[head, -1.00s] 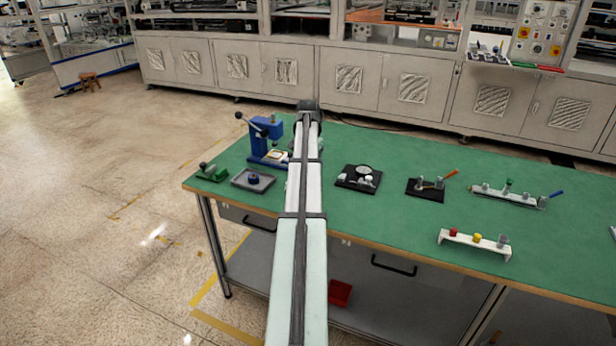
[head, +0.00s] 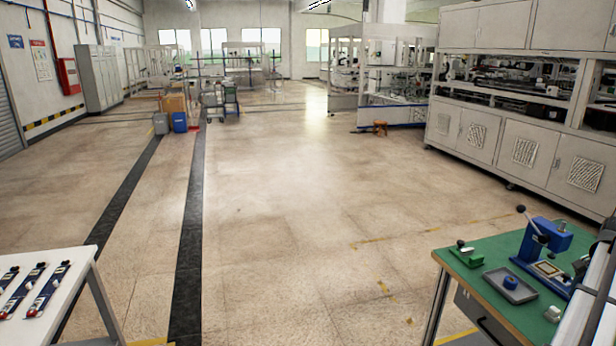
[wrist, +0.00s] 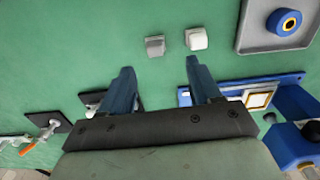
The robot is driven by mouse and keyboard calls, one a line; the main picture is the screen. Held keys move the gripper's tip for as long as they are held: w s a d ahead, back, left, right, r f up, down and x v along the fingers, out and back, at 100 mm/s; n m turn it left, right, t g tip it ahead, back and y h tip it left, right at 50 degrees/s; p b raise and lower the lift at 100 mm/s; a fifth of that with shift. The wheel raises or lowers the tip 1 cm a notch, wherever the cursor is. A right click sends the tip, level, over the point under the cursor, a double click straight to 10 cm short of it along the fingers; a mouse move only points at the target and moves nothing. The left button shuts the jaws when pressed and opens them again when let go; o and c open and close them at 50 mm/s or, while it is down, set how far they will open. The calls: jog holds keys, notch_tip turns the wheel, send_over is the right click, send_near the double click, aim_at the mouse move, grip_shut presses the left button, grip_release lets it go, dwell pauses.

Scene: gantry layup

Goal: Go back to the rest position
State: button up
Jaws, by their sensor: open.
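My gripper (wrist: 158,82) shows in the wrist view with its two dark blue fingers apart and nothing between them. It hangs over the green bench top (wrist: 60,60). Two small light pieces, a grey one (wrist: 155,46) and a whiter one (wrist: 196,39), lie on the bench just beyond the fingertips, apart from them. In the head view only a part of my arm shows at the right edge, and the fingers are not visible there.
A white table (head: 75,275) with several dark tools stands at left. Open floor lies between.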

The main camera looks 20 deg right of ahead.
jog(key=w+a+f+n, duration=0.2)
jog(key=w+a+f, duration=0.45)
jog(key=a, duration=0.35)
jog(key=w+a+f+n, duration=0.3)
jog(key=w+a+f, duration=0.2)
jog(key=w+a, duration=0.4)
jog(key=w+a+f+n, duration=0.2)
jog(key=w+a+f, duration=0.4)
jog(key=a, duration=0.4)
jog(key=w+a+f+n, duration=0.1)
jog(key=a+f+n, duration=0.25)
jog(key=a, duration=0.75)
jog(key=a+f+n, duration=0.2)
jog(key=a+f, duration=0.2)
jog(key=a, duration=0.7)
jog(key=w+a+f+n, duration=0.1)
jog(key=a+f+n, duration=0.2)
jog(key=a, duration=0.8)
jog(key=s+a+f+n, duration=0.25)
jog(key=s+a, duration=0.25)
jog(key=a, duration=0.6)
jog(key=s+f+g, duration=0.3)
jog(key=s+f, duration=0.7)
jog(key=s, duration=0.4)
jog(key=s+f+g, duration=0.3)
jog(key=s+f, duration=0.8)
jog(key=s, duration=0.3)
jog(key=shift+s+d+g, duration=0.3)
jog(key=shift+s, duration=0.05)
